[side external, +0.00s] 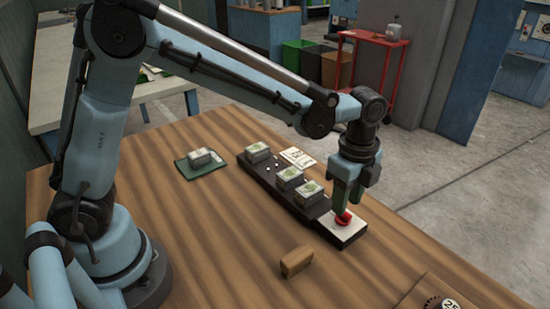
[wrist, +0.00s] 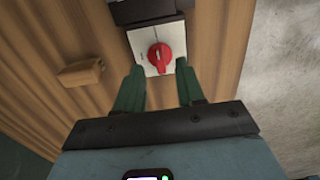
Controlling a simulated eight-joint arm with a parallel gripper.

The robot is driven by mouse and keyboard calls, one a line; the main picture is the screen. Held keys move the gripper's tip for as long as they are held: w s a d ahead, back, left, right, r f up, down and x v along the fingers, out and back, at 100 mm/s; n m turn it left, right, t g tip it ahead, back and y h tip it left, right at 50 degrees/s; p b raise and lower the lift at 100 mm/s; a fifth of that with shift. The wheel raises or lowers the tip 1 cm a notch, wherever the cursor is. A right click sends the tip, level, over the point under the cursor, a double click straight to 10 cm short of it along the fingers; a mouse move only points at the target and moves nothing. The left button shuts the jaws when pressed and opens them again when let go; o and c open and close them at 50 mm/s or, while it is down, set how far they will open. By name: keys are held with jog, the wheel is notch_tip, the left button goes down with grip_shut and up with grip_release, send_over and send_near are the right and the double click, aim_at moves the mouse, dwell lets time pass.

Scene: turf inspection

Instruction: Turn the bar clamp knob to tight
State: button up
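The red knob (wrist: 160,58) sits on a white plate (wrist: 139,42) at the end of a dark bar fixture. In the side view the knob (side external: 343,218) is right under my gripper (side external: 347,205), which points down at it. In the wrist view my gripper (wrist: 160,75) has two green fingers spread apart, one on each side below the knob, with nothing between them. A pale mark on the knob points roughly up in the wrist view. Marks on the plate are too small to read. I cannot tell whether the fingers touch the knob.
The dark fixture (side external: 265,173) carries several small blocks with green labels. A green mat (side external: 186,170) holds another block. A printed card (side external: 297,157) lies beside the fixture. A brown wooden block (side external: 296,262) lies in front. A brown board (side external: 432,296) is at the front right. The table between is clear.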

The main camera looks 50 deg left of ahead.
notch_tip(320, 180, up, 10)
jog(key=shift+f, duration=0.25)
jog(key=shift+a, duration=0.1)
jog(key=s+a+f+n+t, duration=0.2)
jog(key=s+a+n+t, duration=0.5)
jog(key=n, duration=1.1)
jog(key=shift+s+a+f, duration=0.3)
jog(key=shift+s+a, duration=2)
jog(key=shift+a, duration=1.35)
